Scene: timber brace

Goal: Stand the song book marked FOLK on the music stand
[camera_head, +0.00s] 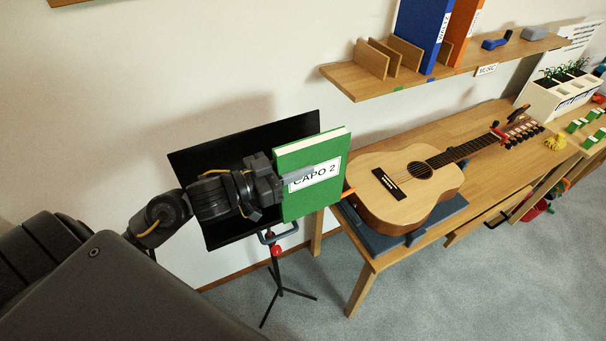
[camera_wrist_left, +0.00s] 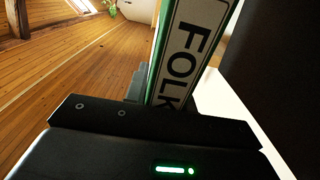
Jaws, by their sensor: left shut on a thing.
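The green song book (camera_head: 312,153) has a cover label reading CAPO 2 in the head view. Its spine reads FOLK in the left wrist view (camera_wrist_left: 184,50). My left gripper (camera_head: 298,180) is shut on the book and holds it upright, slightly tilted. The black music stand (camera_head: 215,150) has its tilted desk behind the book, which overlaps the desk's right part. I cannot tell whether the book touches the desk or its ledge. Part of the desk is hidden by my left arm and the book. My right gripper is not in view.
A wooden table (camera_head: 470,190) right of the stand holds a guitar (camera_head: 405,185) on a blue-grey support. A wall shelf (camera_head: 365,80) above bears wooden dividers, a blue binder (camera_head: 424,30) and an orange one. The stand's thin legs (camera_head: 280,290) reach over open carpet.

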